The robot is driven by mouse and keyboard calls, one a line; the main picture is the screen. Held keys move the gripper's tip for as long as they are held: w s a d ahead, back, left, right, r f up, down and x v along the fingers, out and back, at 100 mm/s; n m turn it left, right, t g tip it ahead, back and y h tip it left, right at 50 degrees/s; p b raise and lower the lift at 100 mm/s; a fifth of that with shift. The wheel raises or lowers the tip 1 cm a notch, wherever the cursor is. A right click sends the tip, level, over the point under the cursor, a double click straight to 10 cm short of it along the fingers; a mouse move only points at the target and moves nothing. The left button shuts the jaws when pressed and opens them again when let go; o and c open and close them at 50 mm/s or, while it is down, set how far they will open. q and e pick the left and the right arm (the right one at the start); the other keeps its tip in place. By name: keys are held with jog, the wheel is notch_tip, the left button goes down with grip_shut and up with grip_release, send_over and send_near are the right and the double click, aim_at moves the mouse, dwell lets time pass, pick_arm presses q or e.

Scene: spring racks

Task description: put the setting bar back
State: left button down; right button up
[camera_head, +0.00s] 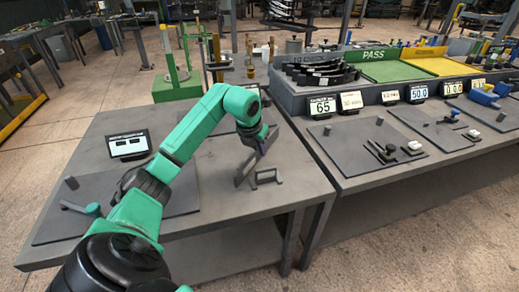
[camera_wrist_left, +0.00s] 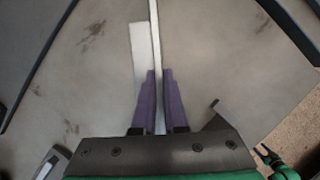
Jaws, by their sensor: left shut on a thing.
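My left gripper (camera_head: 263,147) is low over the right part of the near table, fingers pointing down. In the left wrist view its purple fingers (camera_wrist_left: 160,102) are shut on a thin, pale bar (camera_wrist_left: 154,40), seen nearly edge-on and running away between them. I take this to be the setting bar. A pale flat strip (camera_wrist_left: 139,58) shows just left of it. In the head view a grey, plate-like bar (camera_head: 243,171) stands under the gripper; whether it touches the table is unclear. A grey bracket (camera_head: 267,178) is close to its right. My right gripper is out of view.
A small display (camera_head: 129,145) and a dark mat (camera_head: 60,226) with a green-ended handle (camera_head: 92,210) are on the table's left. A second table at right holds number displays, dark mats and a green PASS tray (camera_head: 392,70).

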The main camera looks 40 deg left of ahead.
pick_arm(q)
jog(key=c, duration=1)
grip_release()
jog(key=shift+o, duration=0.2)
jog(key=shift+s, duration=0.1)
jog(key=shift+r, duration=0.3)
jog(key=v, duration=1.1)
jog(key=shift+s+r, duration=0.2)
jog(key=shift+r, duration=0.05)
jog(key=shift+d+f, duration=0.1)
jog(key=shift+d, duration=0.05)
